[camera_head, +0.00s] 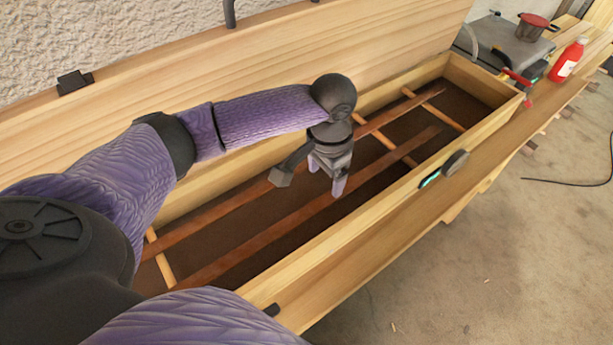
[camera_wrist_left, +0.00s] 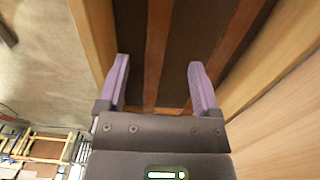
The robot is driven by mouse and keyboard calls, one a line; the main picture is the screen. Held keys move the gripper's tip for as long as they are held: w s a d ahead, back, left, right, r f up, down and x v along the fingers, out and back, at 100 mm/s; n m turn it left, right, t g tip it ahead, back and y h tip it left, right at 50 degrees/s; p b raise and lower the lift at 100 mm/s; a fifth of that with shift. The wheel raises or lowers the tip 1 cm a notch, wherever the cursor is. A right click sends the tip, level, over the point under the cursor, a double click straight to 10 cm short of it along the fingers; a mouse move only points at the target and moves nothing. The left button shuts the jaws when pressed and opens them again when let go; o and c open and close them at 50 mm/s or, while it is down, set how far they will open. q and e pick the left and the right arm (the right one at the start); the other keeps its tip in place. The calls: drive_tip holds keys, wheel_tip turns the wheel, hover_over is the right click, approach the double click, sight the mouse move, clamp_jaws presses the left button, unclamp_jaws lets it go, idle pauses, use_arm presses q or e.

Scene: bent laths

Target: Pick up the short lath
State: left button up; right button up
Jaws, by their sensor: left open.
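Two reddish-brown laths lie side by side along a long open wooden box. The front lath (camera_head: 250,243) is nearer the box's front wall; the rear lath (camera_head: 210,215) is nearer the lid. The front one's far end stops a little sooner in the head view, but both near ends are partly hidden, so I cannot tell surely which is shorter. My left gripper (camera_head: 326,176) is open and empty over the box. In the left wrist view its fingers (camera_wrist_left: 159,63) stand apart, with the front lath (camera_wrist_left: 157,45) seen between them and the rear lath (camera_wrist_left: 238,35) towards the right finger.
Pale cross sticks (camera_head: 392,146) lie across the box floor. The box's front wall (camera_head: 335,240) and raised lid (camera_head: 230,80) flank my left arm. A dark clip-like thing (camera_head: 445,168) sits on the front wall. A red bottle (camera_head: 567,62) stands beyond the far end.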

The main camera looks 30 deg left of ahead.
sight(321, 203)
use_arm(q)
drive_tip(key=f, duration=0.2)
drive_tip(key=s+f, duration=0.1)
drive_tip(key=shift+d+b, duration=0.25)
drive_tip(key=shift+b, duration=0.05)
drive_tip(key=f, duration=0.2)
drive_tip(key=f+b, duration=0.1)
drive_tip(key=shift+a+f, duration=0.1)
drive_tip(key=shift+a, duration=0.15)
drive_tip(key=shift+f, duration=0.2)
use_arm(e)
drive_tip(key=shift+s+d+f, duration=0.25)
drive_tip(key=shift+d+f, duration=0.2)
drive_tip(key=shift+f, duration=0.05)
drive_tip(key=shift+s+d+f, duration=0.2)
drive_tip(key=shift+d+f, duration=0.25)
use_arm(q)
drive_tip(key=shift+c, duration=1)
drive_tip(key=shift+w+r, duration=0.1)
clamp_jaws()
use_arm(e)
drive_tip(key=shift+a, duration=0.3)
